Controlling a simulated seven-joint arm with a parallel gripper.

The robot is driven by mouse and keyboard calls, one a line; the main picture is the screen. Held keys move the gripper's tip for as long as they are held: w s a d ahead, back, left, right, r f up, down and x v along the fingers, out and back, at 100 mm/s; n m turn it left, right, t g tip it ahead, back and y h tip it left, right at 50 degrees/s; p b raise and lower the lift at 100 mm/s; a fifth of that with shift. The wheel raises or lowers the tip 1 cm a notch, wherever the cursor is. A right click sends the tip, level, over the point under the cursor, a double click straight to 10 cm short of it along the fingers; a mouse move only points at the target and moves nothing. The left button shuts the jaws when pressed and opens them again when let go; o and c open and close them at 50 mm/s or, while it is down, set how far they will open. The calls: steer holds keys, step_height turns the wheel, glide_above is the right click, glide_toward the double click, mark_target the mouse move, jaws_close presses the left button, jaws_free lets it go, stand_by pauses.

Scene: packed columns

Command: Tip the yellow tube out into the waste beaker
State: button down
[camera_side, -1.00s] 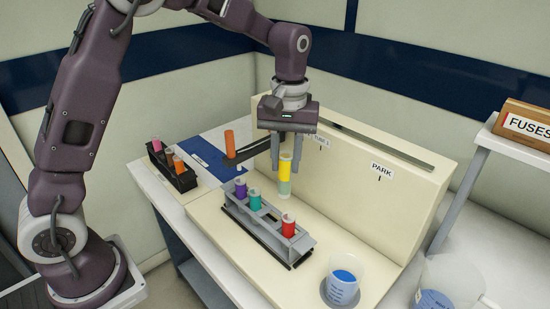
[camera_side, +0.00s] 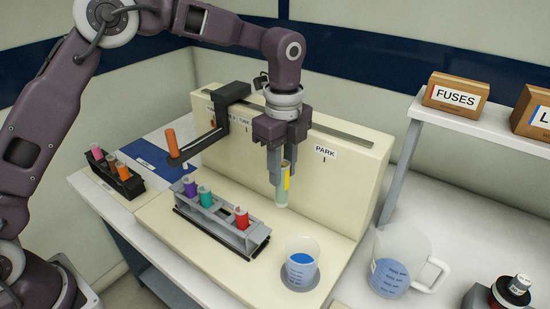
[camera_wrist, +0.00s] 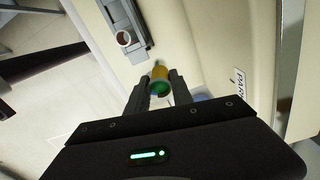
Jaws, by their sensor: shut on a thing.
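My gripper (camera_side: 279,168) is shut on the yellow tube (camera_side: 283,190) and holds it upright in the air. The tube has a yellow band and pale greenish contents in its lower part. It also shows between the fingers in the wrist view (camera_wrist: 160,80). The waste beaker (camera_side: 300,265), with blue liquid in it, stands on the cream deck in front of and below the tube, a little to its right. The tube is clear of the rack and apart from the beaker.
A grey rack (camera_side: 222,222) holds purple, teal and red tubes left of the beaker. A dark swing arm (camera_side: 205,140) carries an orange tube. A black rack (camera_side: 115,175) stands far left. A large jug (camera_side: 395,265) stands right. The raised cream back panel (camera_side: 345,195) is behind the tube.

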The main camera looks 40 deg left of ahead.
mark_target(282, 190)
step_height(282, 190, down, 6)
steer(key=shift+r, duration=0.1)
steer(key=shift+s+d+t+y, duration=0.25)
steer(key=shift+s+d+y, duration=0.2)
steer(key=shift+d, duration=0.2)
steer(key=shift+s+d+t+y, duration=0.25)
steer(key=shift+s+d+y, duration=0.15)
steer(key=shift+d, duration=0.25)
steer(key=shift+d, duration=0.1)
steer(key=d+y, duration=0.1)
steer(key=s+t+y, duration=0.1)
steer(key=d+t+y, duration=0.1)
steer(key=shift+s+d, duration=0.25)
steer(key=shift+d, duration=0.05)
steer(key=shift+y, duration=0.25)
